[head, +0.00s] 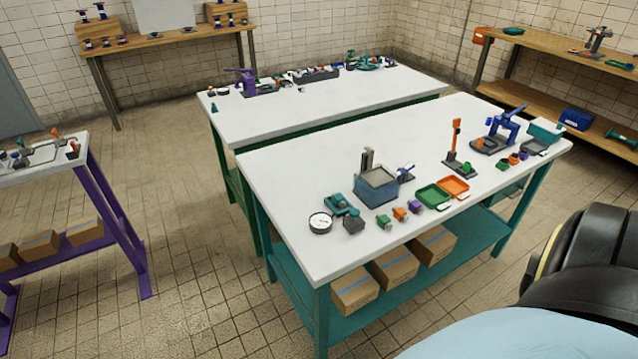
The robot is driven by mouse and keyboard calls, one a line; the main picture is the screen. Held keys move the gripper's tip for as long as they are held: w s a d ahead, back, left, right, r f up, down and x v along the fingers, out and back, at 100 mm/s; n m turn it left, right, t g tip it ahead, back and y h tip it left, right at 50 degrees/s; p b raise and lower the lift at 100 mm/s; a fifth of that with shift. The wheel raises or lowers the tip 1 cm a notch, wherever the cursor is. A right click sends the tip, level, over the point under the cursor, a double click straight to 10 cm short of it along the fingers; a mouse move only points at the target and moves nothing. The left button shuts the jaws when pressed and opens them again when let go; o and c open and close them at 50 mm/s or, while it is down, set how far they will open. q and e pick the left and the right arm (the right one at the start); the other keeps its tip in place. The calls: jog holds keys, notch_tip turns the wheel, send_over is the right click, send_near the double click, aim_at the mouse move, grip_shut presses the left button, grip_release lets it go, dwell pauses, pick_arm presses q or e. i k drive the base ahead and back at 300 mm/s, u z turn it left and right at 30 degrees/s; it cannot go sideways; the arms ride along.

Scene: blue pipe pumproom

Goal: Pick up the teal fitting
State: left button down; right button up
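Several teal things show in the head view, and I cannot tell for sure which is the teal fitting. A small teal piece (214,107) stands at the near left corner of the back table. A low teal device (340,205) sits near the left front of the near table, behind a round gauge. Small fittings in green (383,221), orange (400,213) and purple (415,207) stand in a row by the near table's front edge. Neither of my grippers is in view.
The near white table (300,172) also holds a blue-grey bin (377,186), a green tray (434,196), an orange tray (454,187) and a blue press (501,130). Cardboard boxes (397,269) lie on its lower shelf. Tiled floor is free at the left front.

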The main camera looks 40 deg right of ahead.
aim_at(338, 201)
jog(key=i, duration=3.3)
jog(key=z, duration=3.65)
jog(key=i, duration=0.5)
